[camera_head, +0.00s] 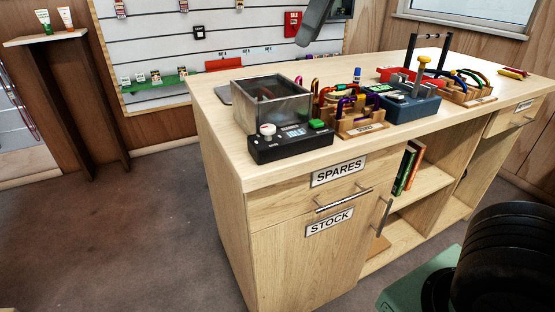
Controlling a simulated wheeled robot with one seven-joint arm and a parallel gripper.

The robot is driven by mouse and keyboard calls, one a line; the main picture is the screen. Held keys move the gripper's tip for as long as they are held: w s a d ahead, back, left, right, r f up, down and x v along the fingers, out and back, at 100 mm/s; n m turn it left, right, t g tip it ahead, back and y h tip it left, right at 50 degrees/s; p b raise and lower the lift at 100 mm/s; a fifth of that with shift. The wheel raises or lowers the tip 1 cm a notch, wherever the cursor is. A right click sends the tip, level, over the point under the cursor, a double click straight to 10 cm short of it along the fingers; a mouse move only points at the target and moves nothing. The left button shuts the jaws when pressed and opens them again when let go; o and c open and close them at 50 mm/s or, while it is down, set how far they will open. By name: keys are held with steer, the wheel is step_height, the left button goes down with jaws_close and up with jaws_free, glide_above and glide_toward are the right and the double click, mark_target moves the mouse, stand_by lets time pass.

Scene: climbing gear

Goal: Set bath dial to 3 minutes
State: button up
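The dial's pointer and the display's digits are too small to read.
The wooden counter (225,150) has a bare strip in front of the bath. A SPARES drawer and STOCK door have bar handles. The floor at left is clear.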

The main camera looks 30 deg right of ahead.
mark_target(269, 127)
steer(key=b+x, duration=0.1)
steer(key=x, duration=0.7)
steer(key=b+x, duration=0.1)
steer(key=x, duration=0.8)
steer(key=shift+w+d, duration=0.1)
steer(key=shift+d, duration=0.1)
steer(key=shift+c, duration=0.4)
steer(key=c, duration=0.6)
